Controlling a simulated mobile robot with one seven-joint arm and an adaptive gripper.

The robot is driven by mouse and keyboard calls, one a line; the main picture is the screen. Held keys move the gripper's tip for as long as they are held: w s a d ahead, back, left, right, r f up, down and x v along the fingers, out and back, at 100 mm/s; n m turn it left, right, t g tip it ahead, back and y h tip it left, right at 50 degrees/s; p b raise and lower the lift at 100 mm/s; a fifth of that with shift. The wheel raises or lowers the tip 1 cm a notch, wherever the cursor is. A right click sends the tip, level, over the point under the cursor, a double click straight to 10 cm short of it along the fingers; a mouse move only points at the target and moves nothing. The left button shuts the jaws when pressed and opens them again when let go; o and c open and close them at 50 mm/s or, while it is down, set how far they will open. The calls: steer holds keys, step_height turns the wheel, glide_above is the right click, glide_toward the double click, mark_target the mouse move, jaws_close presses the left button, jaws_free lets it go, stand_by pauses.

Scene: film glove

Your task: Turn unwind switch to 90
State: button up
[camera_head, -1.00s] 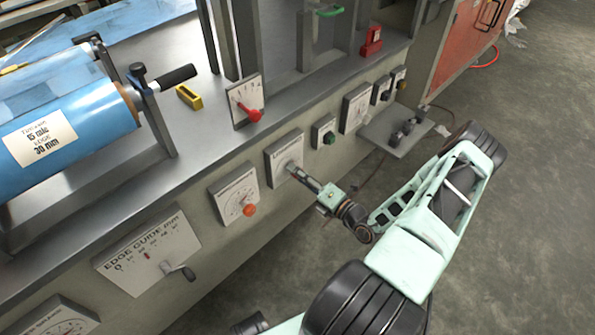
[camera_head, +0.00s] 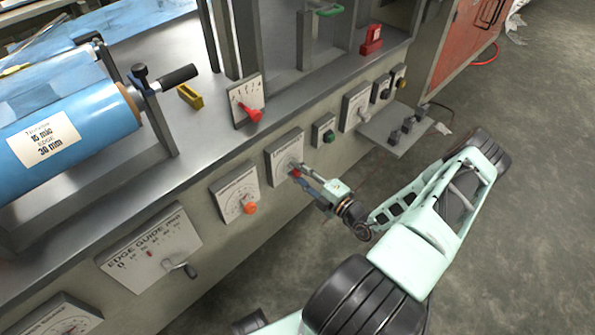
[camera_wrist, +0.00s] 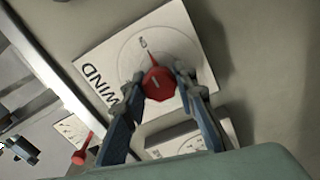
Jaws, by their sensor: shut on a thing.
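The unwind switch is a red knob with a thin pointer (camera_wrist: 157,82) on a pale square panel (camera_wrist: 96,50) with a circular dial. Only "WIND" of the panel's lettering is readable in the wrist view. The pointer tip is close to a small dial mark too blurred to read surely. My gripper (camera_wrist: 163,83) is shut on the knob, with one finger on each side. In the head view my gripper (camera_head: 297,175) reaches the same panel (camera_head: 283,150) on the machine's front, and a bit of red shows between the fingers.
A panel with an orange knob (camera_head: 249,208) is to the left, and a green button (camera_head: 328,137) is to the right. A red lever (camera_head: 252,113) stands above. The edge guide panel (camera_head: 150,250) has a crank. A small shelf (camera_head: 385,140) juts out at right.

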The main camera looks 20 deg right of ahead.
steer(key=shift+a, duration=0.1)
stand_by(0.3)
steer(key=o, duration=1.2)
steer(key=shift+c, duration=0.2)
steer(key=shift+s, duration=0.15)
steer(key=v, duration=1.2)
